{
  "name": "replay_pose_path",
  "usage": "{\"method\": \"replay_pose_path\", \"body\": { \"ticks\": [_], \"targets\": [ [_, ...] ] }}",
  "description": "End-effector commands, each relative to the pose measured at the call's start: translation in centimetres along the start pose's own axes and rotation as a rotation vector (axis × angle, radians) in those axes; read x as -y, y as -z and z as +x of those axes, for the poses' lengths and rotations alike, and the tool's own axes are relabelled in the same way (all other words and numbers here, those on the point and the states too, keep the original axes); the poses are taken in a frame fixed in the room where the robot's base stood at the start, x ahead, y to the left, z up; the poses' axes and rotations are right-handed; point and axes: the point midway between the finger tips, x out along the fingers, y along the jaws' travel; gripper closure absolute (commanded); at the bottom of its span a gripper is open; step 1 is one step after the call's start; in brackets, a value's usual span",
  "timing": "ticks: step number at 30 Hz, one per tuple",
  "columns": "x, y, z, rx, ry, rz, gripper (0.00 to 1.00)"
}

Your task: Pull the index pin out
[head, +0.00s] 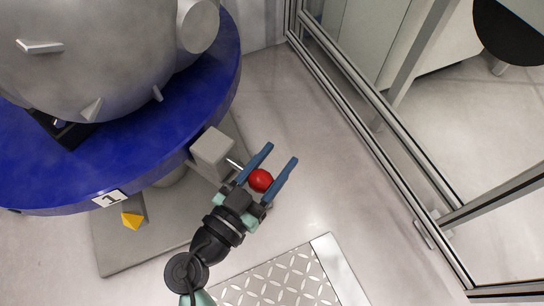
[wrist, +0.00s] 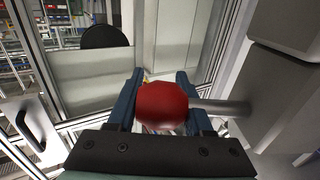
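The index pin ends in a red ball knob (head: 260,180) on a thin metal rod (head: 236,164). The rod runs into a grey block (head: 212,147) beside the blue round table. My gripper (head: 282,154) is open, with one blue finger on each side of the red knob in the head view. In the wrist view the red knob (wrist: 162,104) sits between the fingers, close to the palm, and its rod (wrist: 222,107) runs right to the grey block. Whether a finger touches the knob or rod I cannot tell.
The blue round table (head: 226,65) carries a large grey casting (head: 95,50). A grey base plate (head: 115,245) with a yellow piece (head: 132,220) lies below. A framed glass partition (head: 370,130) stands right. Floor between the gripper and partition is clear.

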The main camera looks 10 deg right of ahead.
Motion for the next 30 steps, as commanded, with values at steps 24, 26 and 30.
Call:
{"method": "replay_pose_path", "body": {
  "ticks": [24, 26, 30],
  "targets": [
    [-0.1, -0.1, -2.1, 0.006, -0.004, -0.006, 0.39],
    [-0.1, 0.0, -3.4, 0.005, -0.002, -0.006, 0.39],
    [-0.1, 0.0, -6.6, 0.007, -0.002, -0.007, 0.39]
  ]
}}
